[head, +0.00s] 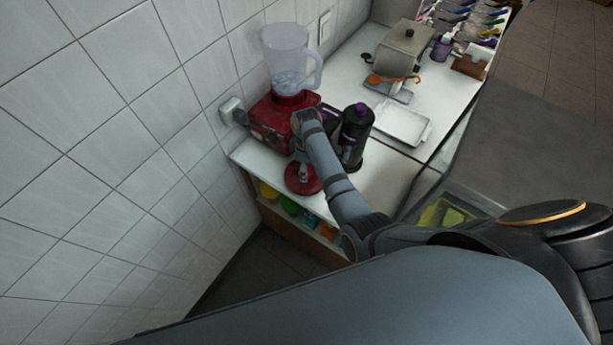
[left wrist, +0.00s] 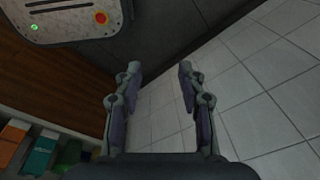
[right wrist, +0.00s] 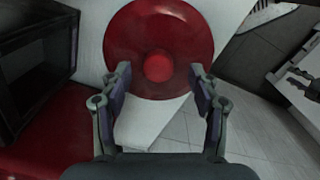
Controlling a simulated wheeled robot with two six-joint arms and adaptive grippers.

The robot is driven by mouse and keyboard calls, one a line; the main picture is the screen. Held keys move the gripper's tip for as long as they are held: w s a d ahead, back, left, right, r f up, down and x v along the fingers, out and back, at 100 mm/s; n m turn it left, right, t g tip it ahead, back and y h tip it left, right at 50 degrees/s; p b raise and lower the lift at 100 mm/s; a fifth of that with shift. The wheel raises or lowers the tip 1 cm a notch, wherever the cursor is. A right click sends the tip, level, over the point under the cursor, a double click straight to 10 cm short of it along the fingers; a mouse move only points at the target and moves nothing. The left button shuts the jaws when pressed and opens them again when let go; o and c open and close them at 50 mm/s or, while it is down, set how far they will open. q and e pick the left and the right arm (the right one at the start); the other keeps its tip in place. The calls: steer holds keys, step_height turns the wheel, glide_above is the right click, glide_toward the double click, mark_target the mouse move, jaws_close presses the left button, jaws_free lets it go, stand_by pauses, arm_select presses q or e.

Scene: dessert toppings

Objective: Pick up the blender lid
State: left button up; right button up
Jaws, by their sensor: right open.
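The blender lid (head: 294,185) is a round red disc near the front edge of the white counter. In the right wrist view the lid (right wrist: 150,28) fills the upper middle, with a raised round knob at its centre. My right gripper (right wrist: 161,78) is open and empty, its fingertips at either side of the knob in the picture; I cannot tell whether they touch the lid. In the head view my right gripper hides part of the lid. My left gripper (left wrist: 159,68) is open and empty above the floor, beside a wooden cabinet.
The red blender base (head: 266,118) with its clear jug (head: 287,55) stands by the tiled wall. A dark bottle (head: 356,135) with a purple cap is close to my right arm. A white tray (head: 402,122) lies farther right. Coloured items sit on the shelf under the counter.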

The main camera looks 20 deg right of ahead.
step_height(320, 180, down, 2)
steer(key=shift+w+f+b, duration=0.1)
steer(key=shift+w+b, duration=0.05)
steer(key=shift+b, duration=0.2)
steer(key=shift+w+a, duration=0.1)
steer(key=shift+w, duration=0.05)
steer(key=shift+r, duration=0.2)
steer(key=shift+c, duration=1.3)
steer(key=shift+s, duration=0.25)
steer(key=shift+c, duration=1.3)
steer(key=shift+w, duration=0.1)
steer(key=c, duration=0.7)
arm_select(q)
steer(key=shift+s+a+f, duration=0.1)
steer(key=shift+s+f, duration=0.05)
steer(key=shift+f, duration=0.35)
steer(key=shift+s+a+f, duration=0.1)
steer(key=shift+f, duration=0.4)
arm_select(e)
steer(key=shift+c, duration=0.3)
